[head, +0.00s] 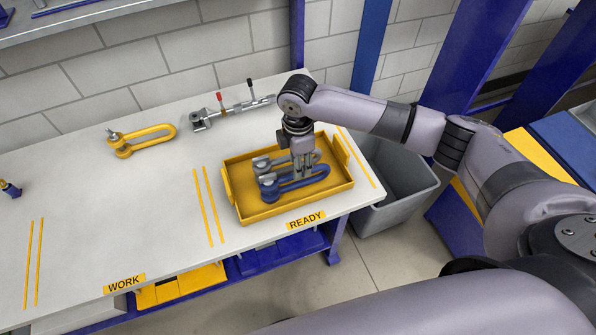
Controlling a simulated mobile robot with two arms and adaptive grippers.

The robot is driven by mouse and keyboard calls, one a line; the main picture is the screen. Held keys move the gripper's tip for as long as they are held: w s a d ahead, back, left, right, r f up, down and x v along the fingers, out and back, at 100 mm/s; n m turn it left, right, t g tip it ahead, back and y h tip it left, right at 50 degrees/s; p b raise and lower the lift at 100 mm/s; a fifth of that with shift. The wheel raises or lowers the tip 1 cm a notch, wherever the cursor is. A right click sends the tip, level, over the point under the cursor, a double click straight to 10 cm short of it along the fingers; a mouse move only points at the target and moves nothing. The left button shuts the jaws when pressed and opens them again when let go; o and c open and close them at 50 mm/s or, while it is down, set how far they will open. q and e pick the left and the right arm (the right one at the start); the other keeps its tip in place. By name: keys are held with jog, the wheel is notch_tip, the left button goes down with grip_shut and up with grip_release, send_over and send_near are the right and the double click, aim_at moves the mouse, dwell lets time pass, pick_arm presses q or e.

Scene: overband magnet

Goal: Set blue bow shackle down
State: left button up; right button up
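The blue bow shackle (288,186) is in the front part of the yellow tray (266,211), at the right end of the table. My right gripper (304,174) points straight down over the tray, its fingertips at the blue shackle's bow. The two fingers show close together with a narrow gap. Whether they grip the shackle or stand just around it is unclear, as is whether the shackle rests fully on the tray floor. My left gripper is out of view.
A grey shackle (263,163) lies in the tray behind the blue one, partly hidden by my gripper. A yellow shackle (143,140) and a turnbuckle-like metal tool (232,113) lie at the back. The table's middle (130,205) is clear. A grey bin (397,196) stands right.

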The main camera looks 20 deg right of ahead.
notch_tip(320, 180, up, 7)
jog(key=shift+b, duration=0.3)
jog(key=shift+f, duration=0.15)
